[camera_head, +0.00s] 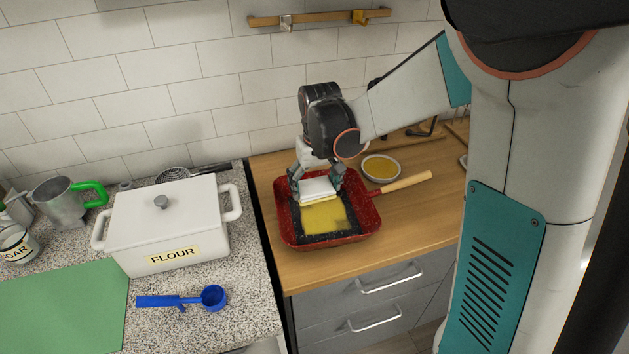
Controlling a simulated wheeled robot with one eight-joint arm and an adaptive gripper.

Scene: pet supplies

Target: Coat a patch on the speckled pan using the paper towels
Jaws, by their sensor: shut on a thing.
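The speckled pan (287,233) is red and square, with a dark inside and a pale handle pointing right. It sits on the wooden counter. A yellow patch (328,217) covers much of the pan's floor. The paper towels (318,187) are a white folded wad with a yellowish lower edge. My gripper (317,183) is shut on the paper towels, over the back part of the pan at the patch's far edge. I cannot tell whether the wad touches the pan floor.
A small bowl of yellow liquid (380,167) stands behind the pan's handle. The wooden counter (420,222) is mostly clear at right. At left, a speckled countertop holds a white flour box (170,222), a blue scoop (212,297), a metal jug (58,203) and a green board (62,312).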

